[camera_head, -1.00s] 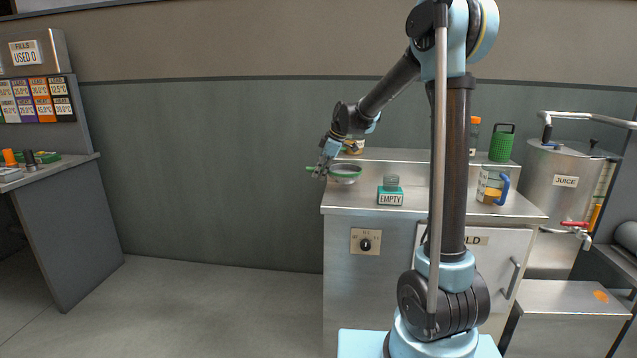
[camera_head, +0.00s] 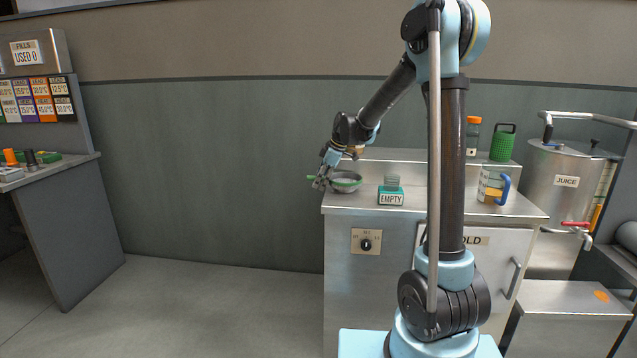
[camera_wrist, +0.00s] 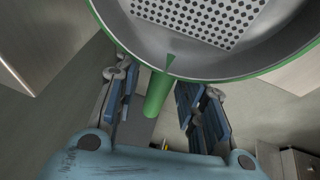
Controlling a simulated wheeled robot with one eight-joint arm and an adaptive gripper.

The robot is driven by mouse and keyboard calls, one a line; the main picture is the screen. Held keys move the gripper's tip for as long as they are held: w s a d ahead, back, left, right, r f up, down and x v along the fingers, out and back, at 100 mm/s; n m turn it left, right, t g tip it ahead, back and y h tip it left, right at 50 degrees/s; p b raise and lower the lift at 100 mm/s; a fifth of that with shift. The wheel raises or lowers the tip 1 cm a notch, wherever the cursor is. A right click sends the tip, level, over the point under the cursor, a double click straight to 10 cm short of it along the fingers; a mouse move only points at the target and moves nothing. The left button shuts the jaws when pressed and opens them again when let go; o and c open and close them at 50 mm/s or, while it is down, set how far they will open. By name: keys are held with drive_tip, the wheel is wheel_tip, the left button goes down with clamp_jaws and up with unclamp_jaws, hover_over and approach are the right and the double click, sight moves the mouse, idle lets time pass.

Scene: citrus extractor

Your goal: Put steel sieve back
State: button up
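The steel sieve (camera_head: 346,182) has a grey bowl with a green rim and sits at the left end of the steel counter (camera_head: 375,228). Its green handle (camera_wrist: 157,95) points left, past the counter's edge. In the wrist view the perforated sieve bowl (camera_wrist: 250,62) fills the top. My gripper (camera_head: 321,181) is at the handle, left of the bowl. In the wrist view its two fingers stand apart, one on each side of the handle, with visible gaps between. Whether the bowl fully rests on the counter is hard to tell.
A green block labelled EMPTY (camera_head: 390,198) with a jar stands right of the sieve. A pitcher (camera_head: 493,187) with a blue handle, a green grater-like item (camera_head: 502,143) and a steel JUICE tank (camera_head: 567,190) are further right. Open floor lies left of the counter.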

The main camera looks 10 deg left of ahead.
sight(333, 185)
drive_tip(key=v, duration=1.2)
drive_tip(key=s+d+f+m+h, duration=0.3)
drive_tip(key=s+d+m, duration=0.5)
drive_tip(key=s+d, duration=0.95)
drive_tip(key=s+d+f+m, duration=0.3)
drive_tip(key=s+f+m, duration=0.2)
drive_tip(key=s, duration=0.5)
drive_tip(key=s+d+f+m+h, duration=0.1)
drive_tip(key=s+d+f+m, duration=0.3)
drive_tip(key=s+f, duration=0.6)
drive_tip(key=shift+s+f+m, duration=0.25)
drive_tip(key=shift+s+m, duration=0.15)
drive_tip(key=shift+s, duration=0.2)
